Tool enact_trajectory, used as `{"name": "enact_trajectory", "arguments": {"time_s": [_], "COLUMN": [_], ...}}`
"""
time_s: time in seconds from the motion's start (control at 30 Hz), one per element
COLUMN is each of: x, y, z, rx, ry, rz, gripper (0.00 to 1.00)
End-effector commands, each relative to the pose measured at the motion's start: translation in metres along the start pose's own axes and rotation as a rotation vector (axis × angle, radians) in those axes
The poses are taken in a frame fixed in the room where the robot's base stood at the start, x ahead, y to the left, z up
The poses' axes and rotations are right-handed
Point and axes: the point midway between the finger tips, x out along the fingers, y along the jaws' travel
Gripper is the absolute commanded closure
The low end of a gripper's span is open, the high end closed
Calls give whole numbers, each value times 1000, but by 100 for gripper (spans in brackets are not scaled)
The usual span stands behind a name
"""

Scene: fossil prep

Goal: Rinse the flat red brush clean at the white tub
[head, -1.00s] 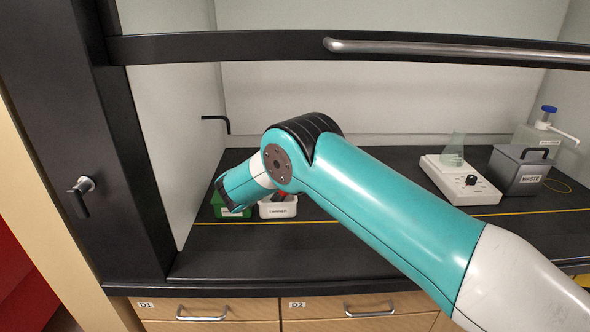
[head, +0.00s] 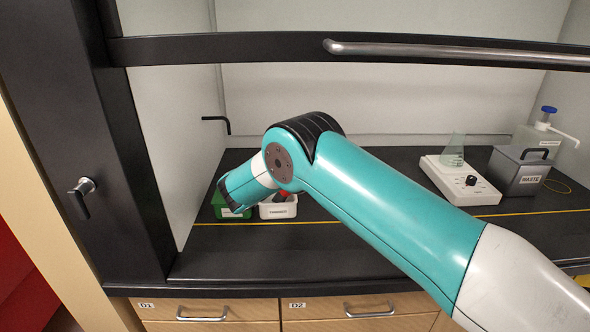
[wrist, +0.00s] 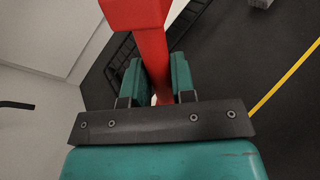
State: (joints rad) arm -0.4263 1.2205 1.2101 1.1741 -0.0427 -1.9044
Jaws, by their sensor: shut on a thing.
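My gripper (wrist: 157,72) is shut on the red brush (wrist: 152,45), whose flat red handle stands between the two teal fingers in the wrist view. The bristle end cannot be made out. A small red bit of the brush (head: 284,193) shows at the tub's top edge, beside my wrist. My forearm hides the gripper there, and I cannot tell whether the brush touches the tub or its contents.
A green tub (head: 236,213) stands just left of the white tub. A black rack (wrist: 122,55) shows in the wrist view. A stirrer plate with a flask (head: 452,155) and a grey waste box (head: 519,173) stand at right. The middle worktop is clear.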

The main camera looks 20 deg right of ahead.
Motion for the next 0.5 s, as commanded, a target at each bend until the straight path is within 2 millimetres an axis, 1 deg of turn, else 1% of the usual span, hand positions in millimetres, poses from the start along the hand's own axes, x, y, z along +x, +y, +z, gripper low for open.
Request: {"name": "enact_trajectory", "arguments": {"time_s": [0.2,0.5], "x": [-4,-6], "y": [6,8], "z": [-5,-1], "rx": [0,0], "ry": [0,0], "rz": [0,0], "gripper": [100,100]}}
